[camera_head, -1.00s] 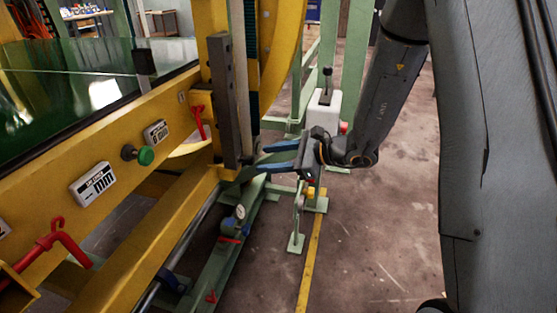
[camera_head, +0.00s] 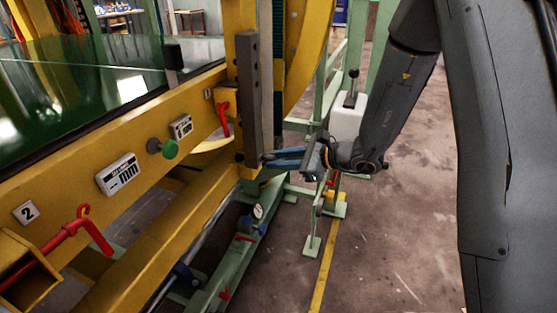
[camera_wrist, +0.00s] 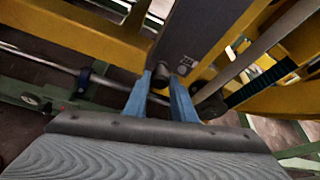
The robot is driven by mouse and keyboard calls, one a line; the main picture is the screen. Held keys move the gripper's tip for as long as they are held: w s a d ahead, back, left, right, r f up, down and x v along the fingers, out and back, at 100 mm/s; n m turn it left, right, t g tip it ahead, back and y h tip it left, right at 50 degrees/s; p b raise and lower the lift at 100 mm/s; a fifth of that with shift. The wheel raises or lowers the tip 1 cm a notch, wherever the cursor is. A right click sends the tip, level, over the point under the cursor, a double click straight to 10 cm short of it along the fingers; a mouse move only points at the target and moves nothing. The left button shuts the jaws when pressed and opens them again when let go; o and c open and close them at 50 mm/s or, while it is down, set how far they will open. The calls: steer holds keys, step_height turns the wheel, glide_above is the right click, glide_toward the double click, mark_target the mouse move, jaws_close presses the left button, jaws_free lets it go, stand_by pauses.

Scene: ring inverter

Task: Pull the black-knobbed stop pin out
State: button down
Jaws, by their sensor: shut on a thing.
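The black-knobbed stop pin (camera_wrist: 160,74) shows in the wrist view as a small dark knob at the lower end of a dark grey upright bar, between my blue fingertips. In the head view the knob is small and mostly hidden by the fingertips. My gripper (camera_head: 272,158) reaches in from the right, its fingers close together at the foot of the bar (camera_head: 249,95). In the wrist view my gripper (camera_wrist: 161,82) is shut on the knob. I cannot tell how far the pin sits in its hole.
A yellow beam (camera_head: 75,185) carries a green knob (camera_head: 169,149), a red lever (camera_head: 72,232) and white label plates. A dark green glossy surface (camera_head: 60,80) lies behind. Green frame legs and a white container (camera_head: 347,122) stand near my arm. Floor at the right is clear.

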steer(key=s+d+p, duration=0.1)
steer(key=s+d, duration=0.2)
steer(key=d, duration=0.6)
steer(key=shift+s+d+p, duration=0.2)
steer(key=shift+p, duration=0.2)
stand_by(1.6)
stand_by(0.3)
